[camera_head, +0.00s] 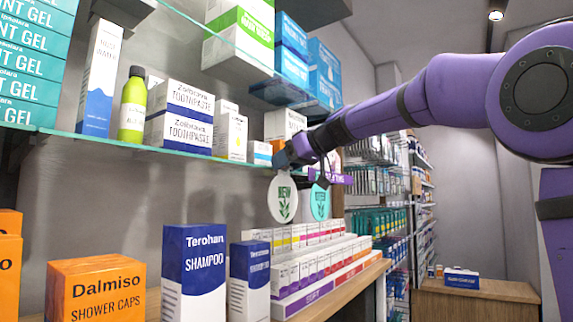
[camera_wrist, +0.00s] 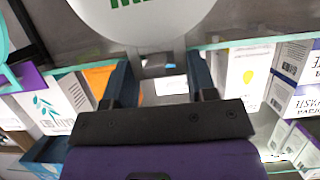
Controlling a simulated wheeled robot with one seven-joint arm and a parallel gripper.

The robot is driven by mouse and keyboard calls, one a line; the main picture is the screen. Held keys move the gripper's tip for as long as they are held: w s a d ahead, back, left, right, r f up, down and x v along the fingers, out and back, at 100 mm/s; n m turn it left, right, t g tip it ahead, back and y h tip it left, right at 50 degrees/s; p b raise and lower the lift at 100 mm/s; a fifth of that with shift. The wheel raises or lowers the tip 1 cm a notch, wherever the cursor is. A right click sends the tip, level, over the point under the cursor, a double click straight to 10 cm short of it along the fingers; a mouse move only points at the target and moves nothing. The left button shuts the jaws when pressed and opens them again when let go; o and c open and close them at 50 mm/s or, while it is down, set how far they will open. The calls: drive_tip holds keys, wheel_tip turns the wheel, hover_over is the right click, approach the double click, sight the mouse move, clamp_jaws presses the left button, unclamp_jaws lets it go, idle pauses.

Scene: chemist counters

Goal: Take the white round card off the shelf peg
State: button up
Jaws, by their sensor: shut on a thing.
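The white round card (camera_head: 283,199) with green print hangs below the glass shelf edge in the head view. It fills the top of the wrist view (camera_wrist: 140,18), face partly cut off. My gripper (camera_head: 284,157) is at the shelf edge just above the card. In the wrist view my gripper (camera_wrist: 160,66) has its two dark fingers on either side of a small grey part below the card's disc, shut on the card. The peg is hidden by the fingers, so I cannot tell whether the card is still on it.
A teal round card (camera_head: 320,202) hangs just right of the white one. The glass shelf (camera_head: 165,150) carries toothpaste boxes (camera_head: 180,117) and a green bottle (camera_head: 132,105) close by. Boxed goods, including a shampoo box (camera_head: 194,272), stand on the shelf below. The aisle to the right looks open.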

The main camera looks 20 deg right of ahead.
drive_tip(key=shift+s+d, duration=0.1)
drive_tip(key=shift+s, duration=0.05)
idle(0.4)
drive_tip(key=shift+s+d, duration=0.6)
drive_tip(key=shift+s, duration=0.2)
drive_tip(key=shift+s+d, duration=0.55)
drive_tip(key=shift+s, duration=0.2)
drive_tip(key=s+d, duration=0.4)
drive_tip(key=s, duration=0.1)
drive_tip(key=shift+s, duration=0.35)
idle(0.5)
